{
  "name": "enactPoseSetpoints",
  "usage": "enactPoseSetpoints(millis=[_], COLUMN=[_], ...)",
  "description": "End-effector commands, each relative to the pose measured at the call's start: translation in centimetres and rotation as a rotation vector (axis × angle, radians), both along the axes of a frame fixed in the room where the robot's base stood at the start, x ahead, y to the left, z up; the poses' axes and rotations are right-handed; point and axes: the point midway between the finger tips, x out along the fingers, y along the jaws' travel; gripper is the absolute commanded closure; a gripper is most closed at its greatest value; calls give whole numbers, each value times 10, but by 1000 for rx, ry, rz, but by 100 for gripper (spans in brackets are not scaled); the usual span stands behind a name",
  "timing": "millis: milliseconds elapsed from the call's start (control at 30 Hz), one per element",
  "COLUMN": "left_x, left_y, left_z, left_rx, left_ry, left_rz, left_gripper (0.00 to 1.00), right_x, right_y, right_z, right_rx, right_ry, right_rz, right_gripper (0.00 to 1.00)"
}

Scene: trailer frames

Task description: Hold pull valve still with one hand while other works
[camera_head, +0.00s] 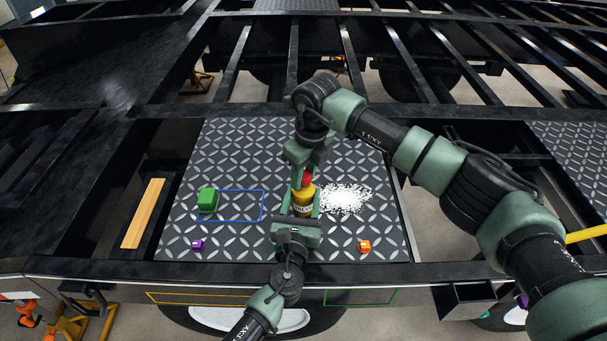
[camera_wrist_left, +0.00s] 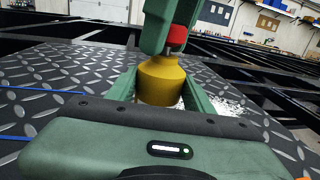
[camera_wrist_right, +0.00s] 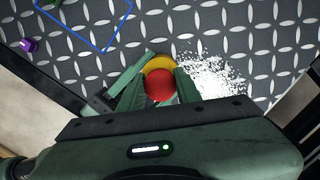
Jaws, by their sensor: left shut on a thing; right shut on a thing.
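The pull valve (camera_head: 302,200) has a yellow body and a red knob, and stands upright on the diamond-plate panel. My left gripper (camera_head: 301,212) reaches in from the front and is shut around the yellow body; the left wrist view shows the body (camera_wrist_left: 161,82) between its fingers. My right gripper (camera_head: 304,176) comes down from above and is shut on the red knob (camera_wrist_right: 160,86). The knob also shows in the left wrist view (camera_wrist_left: 177,36) under the right fingers. The lower part of the valve is partly hidden by the left gripper.
White powder or grains (camera_head: 345,197) lie right of the valve. A green block (camera_head: 208,199) sits by a blue outline (camera_head: 262,205). A small purple piece (camera_head: 197,244) and an orange piece (camera_head: 364,245) lie near the front edge. An orange bar (camera_head: 143,213) lies at left.

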Motion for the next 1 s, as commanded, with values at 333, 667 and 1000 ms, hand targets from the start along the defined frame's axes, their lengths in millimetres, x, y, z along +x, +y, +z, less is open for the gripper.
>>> enactPoseSetpoints(millis=[333,667,1000], left_x=[0,0,0], left_y=[0,1,1], left_z=[-1,-1,-1], left_rx=[0,0,0], left_ry=[1,2,2], left_rz=[1,1,1], left_gripper=[95,95,95], right_x=[1,1,0], right_y=[0,-1,0], right_z=[9,20,19], right_rx=[0,0,-1], right_ry=[-1,-2,-1], right_rz=[-1,-2,-1], right_gripper=[100,100,41])
